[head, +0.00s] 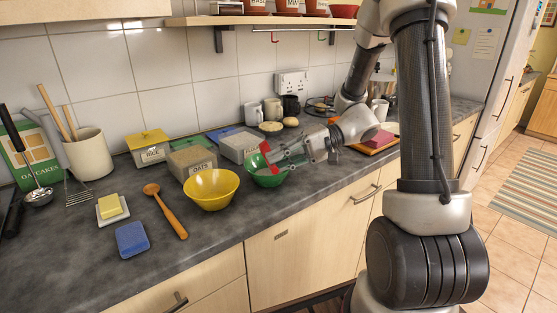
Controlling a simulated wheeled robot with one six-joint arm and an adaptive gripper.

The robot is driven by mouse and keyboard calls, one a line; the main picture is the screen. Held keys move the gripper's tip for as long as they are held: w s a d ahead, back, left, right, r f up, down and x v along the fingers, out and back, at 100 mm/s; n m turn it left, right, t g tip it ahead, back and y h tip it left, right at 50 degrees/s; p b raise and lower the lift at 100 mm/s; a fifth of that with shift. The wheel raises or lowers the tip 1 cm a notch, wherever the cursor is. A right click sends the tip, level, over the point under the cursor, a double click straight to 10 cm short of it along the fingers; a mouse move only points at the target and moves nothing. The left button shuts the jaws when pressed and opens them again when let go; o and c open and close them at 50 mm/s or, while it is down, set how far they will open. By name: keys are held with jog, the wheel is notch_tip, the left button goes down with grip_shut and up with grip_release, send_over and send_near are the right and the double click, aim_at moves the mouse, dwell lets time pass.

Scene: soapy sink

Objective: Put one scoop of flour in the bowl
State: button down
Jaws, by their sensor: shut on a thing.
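My gripper (270,160) reaches in from the right, low over the green bowl (263,180). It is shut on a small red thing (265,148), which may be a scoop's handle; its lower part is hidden. The green bowl's inside is mostly hidden by my gripper. A yellow bowl (211,189) stands apart to its left, near the counter's front. A pale, open-looking tub (240,148) stands behind the green bowl; its label is too small to read. No flour can be made out for sure.
A tub marked OATS (192,162) and a yellow-lidded tub marked RICE (149,149) stand behind the yellow bowl. A wooden spoon (167,212), blue sponge (132,239) and butter dish (112,211) lie left. Mugs (272,110) stand at the back wall.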

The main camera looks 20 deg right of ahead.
jog(key=r+h, duration=0.1)
jog(key=h, duration=0.3)
jog(key=r+g+h, duration=0.1)
jog(key=h, duration=0.4)
jog(key=r+g+h, duration=0.1)
jog(key=r+h, duration=0.1)
jog(key=h, duration=0.3)
jog(key=shift+a+n, duration=0.4)
